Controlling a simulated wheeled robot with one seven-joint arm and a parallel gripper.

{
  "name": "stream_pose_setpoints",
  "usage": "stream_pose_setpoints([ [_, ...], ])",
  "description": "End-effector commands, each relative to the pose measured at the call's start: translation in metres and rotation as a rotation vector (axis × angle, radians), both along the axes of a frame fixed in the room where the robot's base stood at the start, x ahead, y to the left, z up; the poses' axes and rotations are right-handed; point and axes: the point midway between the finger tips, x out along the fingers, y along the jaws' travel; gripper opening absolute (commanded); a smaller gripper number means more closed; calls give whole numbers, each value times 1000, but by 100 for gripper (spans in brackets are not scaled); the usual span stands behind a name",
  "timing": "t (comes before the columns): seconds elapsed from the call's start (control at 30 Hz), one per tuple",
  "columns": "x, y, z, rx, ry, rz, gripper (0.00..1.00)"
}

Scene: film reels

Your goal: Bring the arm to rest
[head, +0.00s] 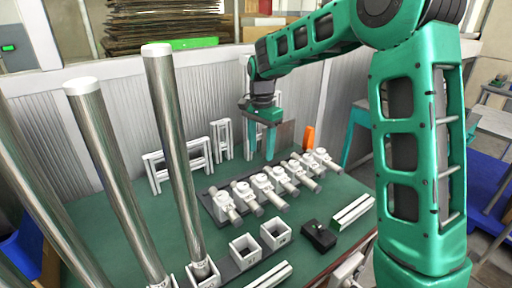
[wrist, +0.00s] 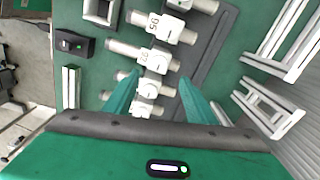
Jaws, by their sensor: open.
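My arm (head: 405,130) is green with dark joints and reaches from the right over the green table. My gripper (head: 261,150) points down near the back of the table, behind the row of white fittings with metal cylinders (head: 262,186). In the wrist view, my gripper (wrist: 158,98) has its two teal fingers spread apart. Nothing is held between them. Several white fittings (wrist: 154,58) show below and between the fingers; whether the fingertips touch any of them I cannot tell.
Tall metal posts (head: 175,150) stand at the left. White frames (head: 180,164) stand near the back wall. Two open white square holders (head: 245,249), a small black box (head: 319,236) and white rails (head: 352,211) lie toward the front. An orange block (head: 308,137) is at the back right.

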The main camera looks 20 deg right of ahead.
Motion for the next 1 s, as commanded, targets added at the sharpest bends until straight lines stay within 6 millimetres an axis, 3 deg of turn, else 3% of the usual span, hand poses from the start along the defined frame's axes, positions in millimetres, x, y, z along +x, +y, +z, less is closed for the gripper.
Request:
stream_pose_setpoints([
  [0.2, -6, -7, 4, -7, -2, 9, 51],
  [0.37, -44, -46, 18, -37, -2, 63, 51],
  [0.5, -99, -91, 32, -66, 5, 138, 51],
  [0.7, -188, -142, 40, -78, 19, 244, 51],
  [0.83, -248, -163, 36, -67, 25, 312, 51],
  [1.0, -323, -176, 23, -36, 21, 405, 51],
])
